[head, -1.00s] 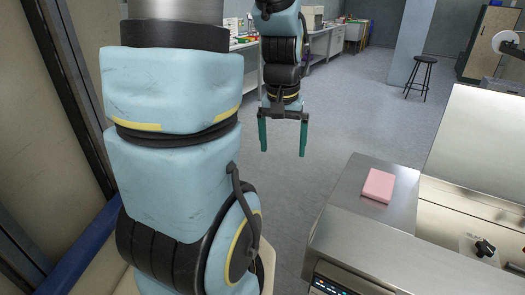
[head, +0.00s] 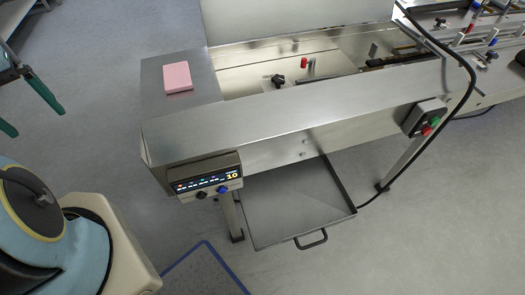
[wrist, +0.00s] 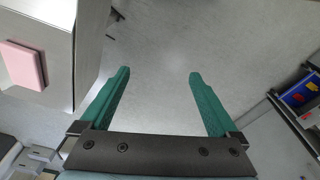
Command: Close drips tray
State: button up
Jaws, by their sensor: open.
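The drips tray (head: 290,205) is a shallow grey metal tray under the flow wrapper (head: 290,120). It sticks out past the machine's front edge, so it stands pulled out. Its dark handle (head: 312,240) is on the front wall. The tray's back part is hidden under the machine. My gripper (head: 22,112) is at the left edge of the head view, partly cut off, well away from the tray. In the wrist view my gripper (wrist: 160,75) has its two green fingers wide apart with nothing between them. The tray does not show in the wrist view.
A pink block (head: 177,77) lies on the machine's left end. A control panel (head: 207,180) juts out at the front left corner. Machine legs (head: 231,215) stand beside the tray. A black cable (head: 440,115) hangs at the right. A blue-edged floor mat (head: 200,275) lies in front.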

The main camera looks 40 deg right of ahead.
aim_at(281, 205)
jog(key=k+j+z, duration=0.1)
jog(key=z, duration=0.8)
jog(key=k+z, duration=0.3)
jog(key=k+l+z, duration=0.3)
jog(key=k, duration=0.15)
jog(key=k+l+z, duration=0.15)
jog(key=k+z, duration=0.15)
jog(key=k+l, duration=0.55)
jog(key=k, duration=0.3)
jog(key=j+u, duration=0.1)
jog(key=u, duration=1.25)
jog(key=i+j+u, duration=0.2)
jog(key=i+u, duration=0.15)
jog(key=i, duration=0.1)
